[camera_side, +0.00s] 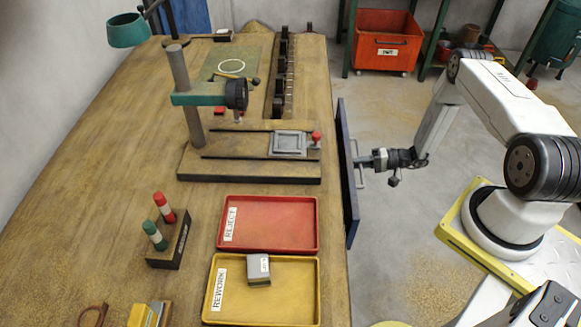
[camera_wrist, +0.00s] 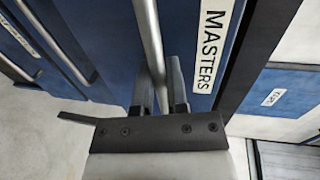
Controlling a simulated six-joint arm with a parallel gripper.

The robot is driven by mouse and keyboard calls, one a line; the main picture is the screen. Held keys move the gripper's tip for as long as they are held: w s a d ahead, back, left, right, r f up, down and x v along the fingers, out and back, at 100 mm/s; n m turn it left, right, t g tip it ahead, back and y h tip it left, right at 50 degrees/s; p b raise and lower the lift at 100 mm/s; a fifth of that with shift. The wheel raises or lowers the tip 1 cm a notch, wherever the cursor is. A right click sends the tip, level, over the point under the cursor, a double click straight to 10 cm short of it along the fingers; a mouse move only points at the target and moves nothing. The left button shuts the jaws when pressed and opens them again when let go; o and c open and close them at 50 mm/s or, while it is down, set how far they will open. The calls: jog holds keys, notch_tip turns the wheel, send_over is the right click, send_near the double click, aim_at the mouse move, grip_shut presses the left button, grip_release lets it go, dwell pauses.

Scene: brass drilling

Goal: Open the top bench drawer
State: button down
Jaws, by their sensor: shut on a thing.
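The blue drawer front (camera_side: 348,190) stands upright along the bench's right edge. In the wrist view the blue drawer front (camera_wrist: 185,50) carries a white label reading MASTERS (camera_wrist: 213,42). Its grey bar handle (camera_wrist: 149,35) runs between my two fingers. My gripper (camera_side: 370,161) is at the handle (camera_side: 360,175) from the right side, and in the wrist view my gripper (camera_wrist: 160,92) is shut on that bar. The inside of the drawer is not visible, and I cannot tell how far the front is from the bench.
On the wooden bench (camera_side: 90,200) are a drill stand (camera_side: 181,95), a red REJECT tray (camera_side: 270,222) and a yellow REWORK tray (camera_side: 300,290) with a block (camera_side: 258,270) in it. Another blue front (camera_wrist: 285,98) shows at right in the wrist view.

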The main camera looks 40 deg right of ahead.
jog(key=f+v, duration=0.1)
jog(key=v, duration=0.6)
jog(key=shift+s+d+f, duration=0.25)
jog(key=shift+s+d, duration=0.05)
jog(key=shift+d, duration=0.15)
jog(key=c, duration=0.7)
grip_release()
jog(key=shift+a, duration=0.1)
notch_tip(320, 180, up, 8)
jog(key=s+d, duration=0.2)
jog(key=shift+o, duration=0.3)
jog(key=shift+f, duration=0.15)
